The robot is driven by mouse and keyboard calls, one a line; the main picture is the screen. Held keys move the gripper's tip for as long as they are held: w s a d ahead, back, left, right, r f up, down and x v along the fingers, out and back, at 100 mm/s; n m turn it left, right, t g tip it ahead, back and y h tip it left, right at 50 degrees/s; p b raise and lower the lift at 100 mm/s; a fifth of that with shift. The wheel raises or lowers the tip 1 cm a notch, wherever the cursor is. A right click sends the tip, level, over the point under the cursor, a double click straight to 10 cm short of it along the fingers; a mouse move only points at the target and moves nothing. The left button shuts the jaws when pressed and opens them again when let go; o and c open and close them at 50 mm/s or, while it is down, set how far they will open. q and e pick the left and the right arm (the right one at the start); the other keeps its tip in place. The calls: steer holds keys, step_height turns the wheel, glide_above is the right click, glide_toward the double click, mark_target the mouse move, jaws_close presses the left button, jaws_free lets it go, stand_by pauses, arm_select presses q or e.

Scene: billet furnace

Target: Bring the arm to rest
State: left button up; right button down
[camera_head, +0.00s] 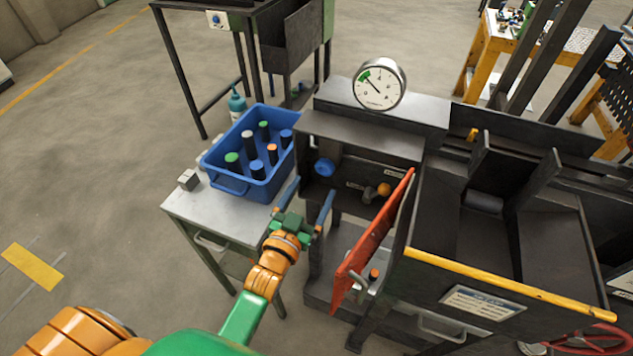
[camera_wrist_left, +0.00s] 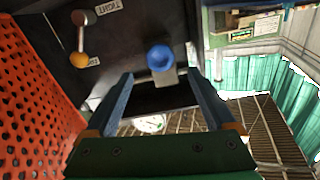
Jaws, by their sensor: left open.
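My left gripper (camera_head: 305,203) is open and empty, with its two blue fingers spread apart. It hangs in front of the dark cabinet (camera_head: 345,148), near the right edge of the grey side table. In the left wrist view its fingers (camera_wrist_left: 163,100) frame a blue round knob (camera_wrist_left: 160,58) farther off inside the cabinet, with no contact visible. A lever with an orange-yellow ball (camera_head: 384,189) sits right of the knob in the head view. The red perforated door (camera_head: 372,240) stands open. My right gripper is not seen.
A blue bin (camera_head: 232,185) with several dark, colour-capped cylinders stands on the grey table (camera_head: 190,207), beside a small grey block (camera_head: 188,179). A round gauge (camera_head: 379,84) tops the cabinet. A dark trough with a yellow edge (camera_head: 510,285) lies right.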

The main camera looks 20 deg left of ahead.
arm_select(q)
steer(key=shift+w, duration=0.1)
steer(key=s+f+g, duration=0.3)
steer(key=s+f, duration=0.2)
steer(key=f, duration=0.4)
steer(key=s+f+g, duration=0.4)
steer(key=s+f, duration=0.1)
steer(key=f, duration=0.5)
steer(key=s+f+g, duration=0.3)
steer(key=s+f, duration=0.3)
steer(key=f, duration=0.3)
steer(key=s+a+f+g, duration=0.1)
steer(key=s+f+g, duration=0.2)
steer(key=s, duration=0.7)
steer(key=s+a+f+g, duration=0.2)
steer(key=s+f+g, duration=0.2)
steer(key=s, duration=0.6)
step_height(320, 180, down, 2)
steer(key=shift+s+f+y, duration=0.1)
steer(key=shift+s+y, duration=0.2)
steer(key=shift+s, duration=0.1)
